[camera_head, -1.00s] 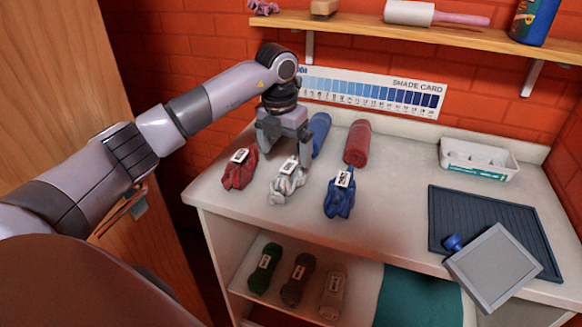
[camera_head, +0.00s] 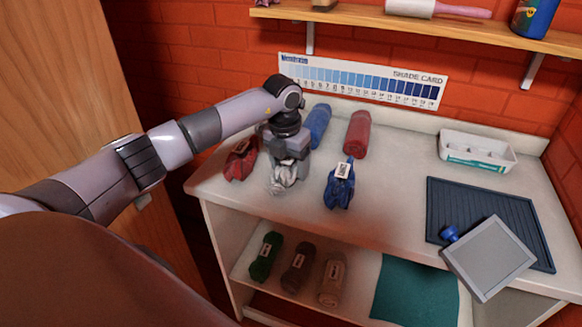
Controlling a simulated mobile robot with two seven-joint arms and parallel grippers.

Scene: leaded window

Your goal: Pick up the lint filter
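Nothing in view is plainly labelled as a lint filter. A grey square panel with a pale rim (camera_head: 490,258) lies tilted at the counter's front right, beside a small blue knob (camera_head: 449,233); I cannot tell if it is the filter. My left gripper (camera_head: 287,172) points down over a grey-white twisted bundle (camera_head: 283,186) and hides its upper part and tag. The bundle shows between the fingers; whether they grip it is unclear. My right gripper is not in view.
A red bundle (camera_head: 240,160) is close left of the gripper, a blue one (camera_head: 339,190) to the right. Blue (camera_head: 319,127) and red (camera_head: 357,134) rolls lie behind. A dark ribbed mat (camera_head: 497,211) and white tray (camera_head: 477,149) occupy the right. The middle counter is clear.

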